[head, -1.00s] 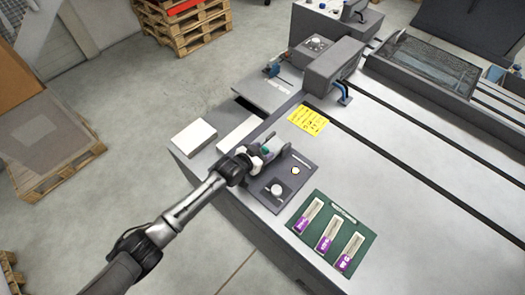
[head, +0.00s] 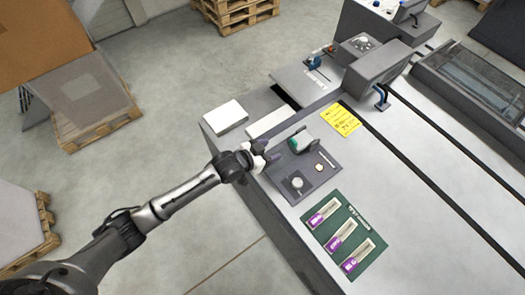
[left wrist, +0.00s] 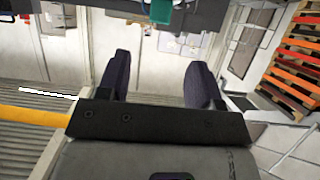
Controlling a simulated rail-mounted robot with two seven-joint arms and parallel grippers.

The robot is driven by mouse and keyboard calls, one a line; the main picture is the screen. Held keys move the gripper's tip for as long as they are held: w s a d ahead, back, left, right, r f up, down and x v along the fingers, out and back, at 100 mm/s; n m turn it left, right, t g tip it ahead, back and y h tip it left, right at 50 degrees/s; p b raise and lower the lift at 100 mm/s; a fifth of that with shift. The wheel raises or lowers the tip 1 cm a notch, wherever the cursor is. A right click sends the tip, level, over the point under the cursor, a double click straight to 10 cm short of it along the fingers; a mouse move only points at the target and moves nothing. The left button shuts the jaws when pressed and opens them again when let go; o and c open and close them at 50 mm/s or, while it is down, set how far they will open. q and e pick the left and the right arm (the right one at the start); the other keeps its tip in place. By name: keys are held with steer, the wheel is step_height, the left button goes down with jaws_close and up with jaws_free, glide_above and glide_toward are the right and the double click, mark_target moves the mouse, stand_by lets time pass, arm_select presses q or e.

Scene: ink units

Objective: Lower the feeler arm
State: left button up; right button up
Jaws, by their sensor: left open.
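A dark grey panel (head: 312,176) sits at the near left corner of the machine. A small grey upright part with a green piece (head: 300,141) stands at its back; this looks like the feeler arm, but its angle is too small to tell. A green piece also shows at the top edge of the left wrist view (left wrist: 162,10). My left gripper (head: 266,157) is at the panel's left edge, just left of the green piece and apart from it. Its two dark fingers (left wrist: 160,75) are spread with nothing between them. My right gripper is out of view.
A round knob (head: 297,183) and a small button (head: 319,167) are on the panel. A green board (head: 345,235) with several purple-marked strips lies nearer. A yellow note (head: 341,120) and grey housings (head: 384,69) are behind. A white block (head: 225,117) sits at the left corner.

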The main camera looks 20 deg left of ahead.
arm_select(q)
steer(key=v, duration=0.3)
stand_by(0.5)
steer(key=shift+f, duration=0.15)
